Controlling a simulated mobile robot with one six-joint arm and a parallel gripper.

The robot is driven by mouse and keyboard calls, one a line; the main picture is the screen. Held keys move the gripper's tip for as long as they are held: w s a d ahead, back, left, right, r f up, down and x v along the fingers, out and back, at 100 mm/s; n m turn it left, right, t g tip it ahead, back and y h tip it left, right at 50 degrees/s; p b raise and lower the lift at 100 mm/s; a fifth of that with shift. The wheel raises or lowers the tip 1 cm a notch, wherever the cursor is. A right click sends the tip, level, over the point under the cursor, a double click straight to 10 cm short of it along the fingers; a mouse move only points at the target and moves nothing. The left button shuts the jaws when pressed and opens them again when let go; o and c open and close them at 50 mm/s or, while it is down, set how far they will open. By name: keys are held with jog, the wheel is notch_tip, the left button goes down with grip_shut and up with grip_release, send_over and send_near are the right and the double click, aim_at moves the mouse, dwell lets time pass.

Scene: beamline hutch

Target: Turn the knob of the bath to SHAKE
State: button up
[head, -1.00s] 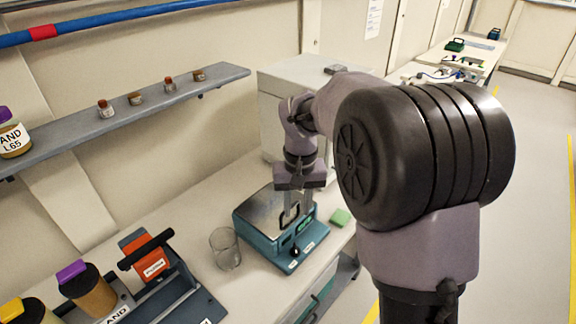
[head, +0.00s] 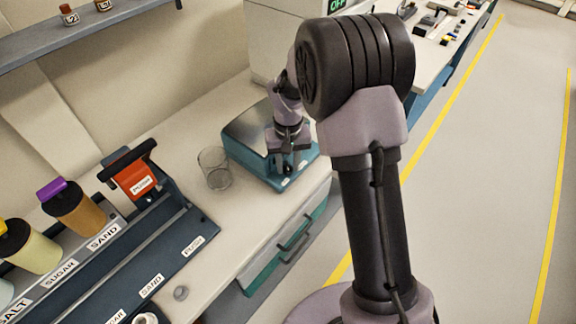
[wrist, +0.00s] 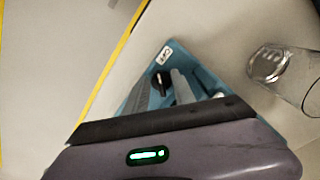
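The bath is a teal box with a grey metal top (head: 246,127), standing on the bench in the head view. Its dark knob (head: 287,170) is on the front part, just below my gripper (head: 286,162). In the wrist view the black knob (wrist: 161,82) shows near a white label (wrist: 165,54) on the teal panel of the bath (wrist: 206,78). My gripper (wrist: 163,90) points down at the panel with its fingers apart and the knob around the gap between them. I cannot tell whether a finger touches the knob, or read the label.
An empty glass beaker (head: 214,168) stands close left of the bath. A wall shelf (head: 85,34) is above. The bench's front edge is near the bath.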

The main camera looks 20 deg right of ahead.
grip_shut()
jog(key=shift+r, duration=0.1)
jog(key=n+p, duration=0.2)
jog(key=n, duration=0.1)
jog(key=shift+d+r, duration=0.1)
jog(key=shift+d, duration=0.05)
jog(key=n+p, duration=0.2)
jog(key=n, duration=0.2)
jog(key=shift+w+d+n+p, duration=0.1)
jog(key=shift+d+n+p, duration=0.05)
jog(key=shift+n+p, duration=0.2)
jog(key=n+p, duration=0.2)
jog(key=n, duration=0.2)
jog(key=shift+w+d, duration=0.1)
jog(key=shift+w+n+p, duration=0.15)
jog(key=shift+n+p, duration=0.7)
jog(key=shift+n, duration=1.2)
